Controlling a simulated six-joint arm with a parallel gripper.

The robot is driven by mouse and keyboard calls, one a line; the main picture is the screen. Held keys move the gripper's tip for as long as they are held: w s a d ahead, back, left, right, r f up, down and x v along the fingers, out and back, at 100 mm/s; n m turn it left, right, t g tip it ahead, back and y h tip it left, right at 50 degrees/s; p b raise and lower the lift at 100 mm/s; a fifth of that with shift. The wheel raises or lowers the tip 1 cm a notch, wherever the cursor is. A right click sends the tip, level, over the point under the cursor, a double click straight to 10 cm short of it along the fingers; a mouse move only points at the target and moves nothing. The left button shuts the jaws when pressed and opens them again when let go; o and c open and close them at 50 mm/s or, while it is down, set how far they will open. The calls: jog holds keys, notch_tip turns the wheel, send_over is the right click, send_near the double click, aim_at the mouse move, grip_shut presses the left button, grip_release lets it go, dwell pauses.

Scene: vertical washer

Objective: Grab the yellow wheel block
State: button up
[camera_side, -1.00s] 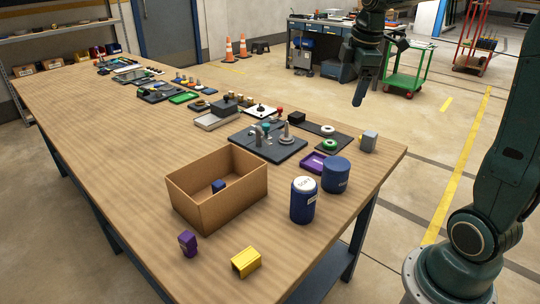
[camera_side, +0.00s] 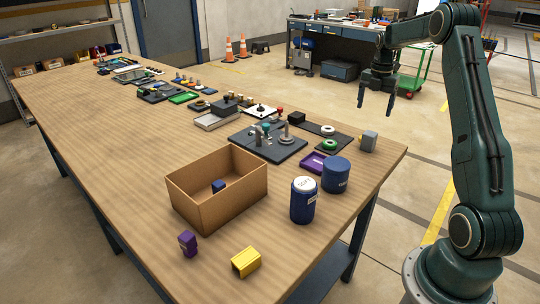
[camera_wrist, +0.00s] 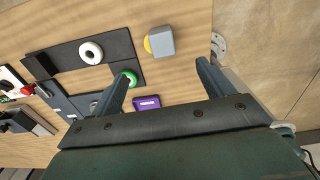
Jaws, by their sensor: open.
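A grey block with a yellow round part on one side (camera_side: 368,141) sits on the table near its right edge in the side view. In the wrist view the grey block (camera_wrist: 162,42) lies ahead of the fingertips, roughly between them, with its yellow part on its left. My gripper (camera_side: 376,103) is open and empty, pointing down above the block's area and apart from it. Both fingers of my gripper (camera_wrist: 164,72) show spread in the wrist view.
A black plate with a white ring (camera_side: 327,130) and a green ring (camera_side: 330,145) lies left of the block. A cardboard box (camera_side: 215,195) and a separate yellow block (camera_side: 246,262) are farther left.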

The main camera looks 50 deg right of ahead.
aim_at(367, 140)
jog(key=shift+d+f, duration=0.15)
jog(key=shift+f, duration=4.3)
jog(key=shift+f, duration=0.1)
jog(key=shift+w+f, duration=0.15)
jog(key=shift+f, duration=2.4)
jog(key=c, duration=1.1)
